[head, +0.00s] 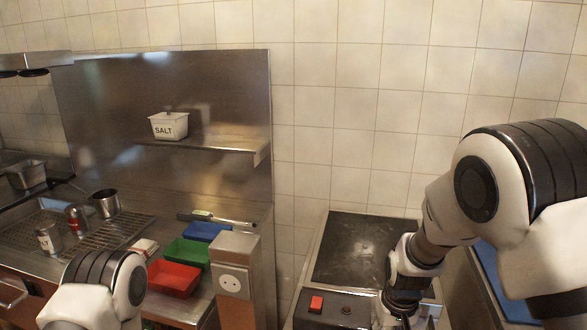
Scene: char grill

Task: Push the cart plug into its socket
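The socket (233,282) is a round outlet on a white plate, on the front of a steel post (236,247) left of the cart. The cart (362,250) has a black top plate and a front panel with a red switch (316,303). I cannot make out the plug or its cable. My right arm reaches in from the right, and my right gripper (399,308) points down at the cart's front edge. Its fingertips are cut off or hidden at the bottom edge, so its opening does not show. My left arm shows only at the bottom left; its gripper is out of view.
Red (173,278), green (187,252) and blue (206,231) trays sit on the counter left of the post. A narrow gap separates post and cart.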

